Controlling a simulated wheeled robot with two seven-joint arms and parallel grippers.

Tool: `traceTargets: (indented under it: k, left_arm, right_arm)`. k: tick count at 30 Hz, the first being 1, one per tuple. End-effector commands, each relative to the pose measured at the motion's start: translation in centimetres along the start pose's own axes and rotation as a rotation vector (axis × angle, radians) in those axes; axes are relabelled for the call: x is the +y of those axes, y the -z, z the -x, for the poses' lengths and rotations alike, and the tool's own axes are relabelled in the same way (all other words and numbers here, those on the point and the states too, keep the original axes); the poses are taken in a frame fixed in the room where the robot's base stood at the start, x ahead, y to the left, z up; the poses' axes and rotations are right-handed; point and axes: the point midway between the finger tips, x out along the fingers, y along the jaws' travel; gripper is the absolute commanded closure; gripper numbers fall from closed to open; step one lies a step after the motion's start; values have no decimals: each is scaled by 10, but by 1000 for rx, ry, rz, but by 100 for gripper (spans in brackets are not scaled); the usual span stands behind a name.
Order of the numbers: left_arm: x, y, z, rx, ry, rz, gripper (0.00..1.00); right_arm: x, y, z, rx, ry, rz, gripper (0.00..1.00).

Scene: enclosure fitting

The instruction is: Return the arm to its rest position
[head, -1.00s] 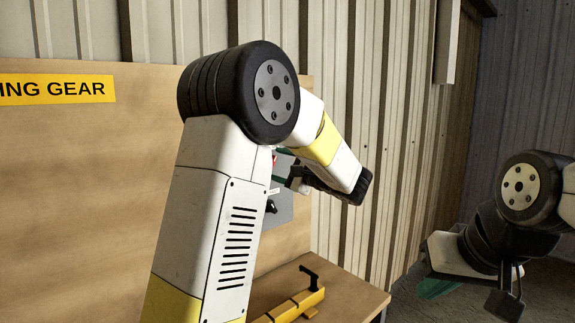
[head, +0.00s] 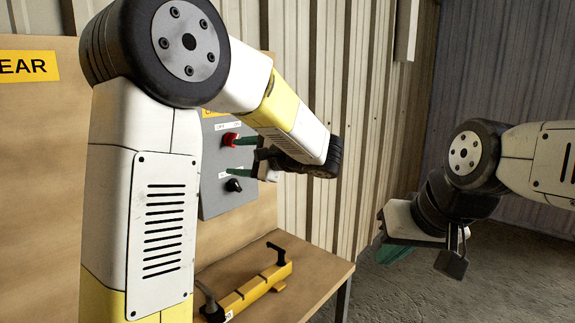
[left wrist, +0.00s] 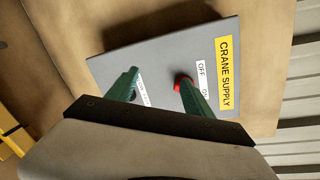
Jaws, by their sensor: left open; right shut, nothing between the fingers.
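My left arm reaches across the middle of the head view, bent at a high black joint. Its gripper (head: 238,155) has green fingers, open, in front of the grey switch panel (head: 214,200). In the left wrist view the two fingers (left wrist: 160,80) stand apart, with nothing between them. One fingertip is beside the red knob (left wrist: 179,79); whether they touch I cannot tell. The red knob also shows in the head view (head: 229,139). My right gripper (head: 396,252) hangs low at the right, its green fingers partly hidden by its own wrist; it holds nothing visible.
The panel has a black knob (head: 234,185) and a yellow "CRANE SUPPLY" label (left wrist: 225,73). It is mounted on a wooden board (head: 40,150). A yellow bar with black handles (head: 255,287) lies on the wooden table (head: 318,272) below. Open floor lies at the right.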

Motion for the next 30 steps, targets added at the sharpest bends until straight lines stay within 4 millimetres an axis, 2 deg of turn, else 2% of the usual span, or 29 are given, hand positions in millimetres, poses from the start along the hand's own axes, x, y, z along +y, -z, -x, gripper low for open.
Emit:
traceTargets:
  k: [1, 3, 5, 6, 9, 12, 16, 21, 25, 30]
  left_arm:
    - [21, -23, -11, 9, -106, 40, 40]
    - [59, -50, -18, 40, -281, 108, 40]
    - [92, -70, -15, 75, -432, 185, 40]
    - [114, -81, -10, 99, -529, 240, 40]
    - [158, -100, 14, 170, -750, 400, 40]
    - [188, -111, 46, 246, -943, 592, 40]
    - [205, -115, 90, 346, -1134, 858, 40]
    - [202, -115, 127, 439, -1270, 1134, 40]
    - [198, -115, 138, 474, -1309, 1236, 40]
    - [197, -115, 141, 482, -1320, 1259, 40]
  right_arm:
    - [0, 0, 0, 0, 0, 0, 100]
    - [0, 0, 0, 0, 0, 0, 100]
    - [0, 0, 0, 0, 0, 0, 100]
    - [0, 0, 0, 0, 0, 0, 100]
    - [0, 0, 0, 0, 0, 0, 100]
    - [0, 0, 0, 0, 0, 0, 100]
    - [0, 0, 0, 0, 0, 0, 100]
    - [0, 0, 0, 0, 0, 0, 100]
    - [0, 0, 0, 0, 0, 0, 100]
    - [0, 0, 0, 0, 0, 0, 100]
